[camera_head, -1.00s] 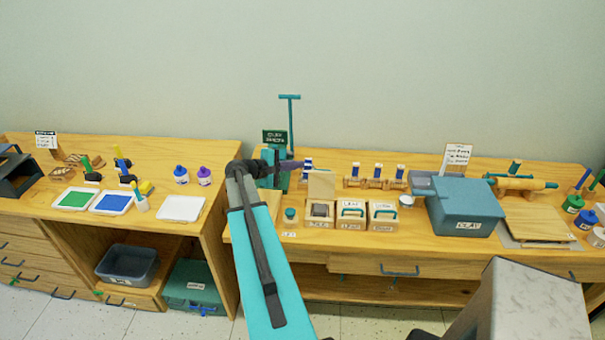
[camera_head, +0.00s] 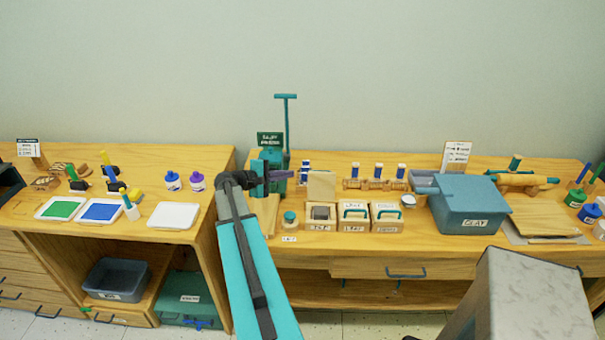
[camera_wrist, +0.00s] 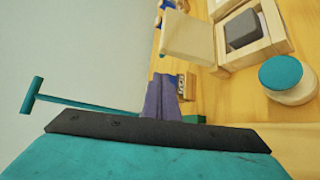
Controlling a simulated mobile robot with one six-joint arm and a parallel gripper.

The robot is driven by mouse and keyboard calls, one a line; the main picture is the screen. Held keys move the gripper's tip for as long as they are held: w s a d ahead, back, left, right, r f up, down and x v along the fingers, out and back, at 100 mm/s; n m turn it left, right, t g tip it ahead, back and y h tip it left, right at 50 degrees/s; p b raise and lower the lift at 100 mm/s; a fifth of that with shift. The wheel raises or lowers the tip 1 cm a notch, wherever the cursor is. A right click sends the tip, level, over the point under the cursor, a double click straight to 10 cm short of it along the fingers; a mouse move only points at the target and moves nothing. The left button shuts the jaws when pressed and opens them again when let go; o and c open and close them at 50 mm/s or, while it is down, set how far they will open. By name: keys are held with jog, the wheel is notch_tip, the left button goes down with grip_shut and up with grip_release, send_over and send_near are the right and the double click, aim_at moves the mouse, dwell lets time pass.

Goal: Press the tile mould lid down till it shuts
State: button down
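The tile mould (camera_head: 321,224) is a small pale wooden box on the right-hand bench, with a dark grey block inside. Its lid (camera_head: 321,186) stands upright at the back edge, so the mould is open. In the wrist view the mould (camera_wrist: 276,42) shows at the upper right with its raised lid (camera_wrist: 188,38) beside it. My gripper (camera_head: 288,175) is left of the lid and apart from it, in front of the teal press. Its purple-grey fingers (camera_wrist: 162,100) look closed together in the wrist view, with nothing visible between them.
Two shut moulds with teal handles, one a leaf mould (camera_head: 354,218), stand right of the tile mould. A teal-lidded jar (camera_head: 290,219) stands at its left. The teal press (camera_head: 271,158) with a tall T-handle is behind my gripper. A blue-grey clay bin (camera_head: 470,208) is farther right.

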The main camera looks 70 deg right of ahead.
jog(key=p+x, duration=0.4)
jog(key=x, duration=0.6)
jog(key=shift+s, duration=0.1)
dwell(0.5)
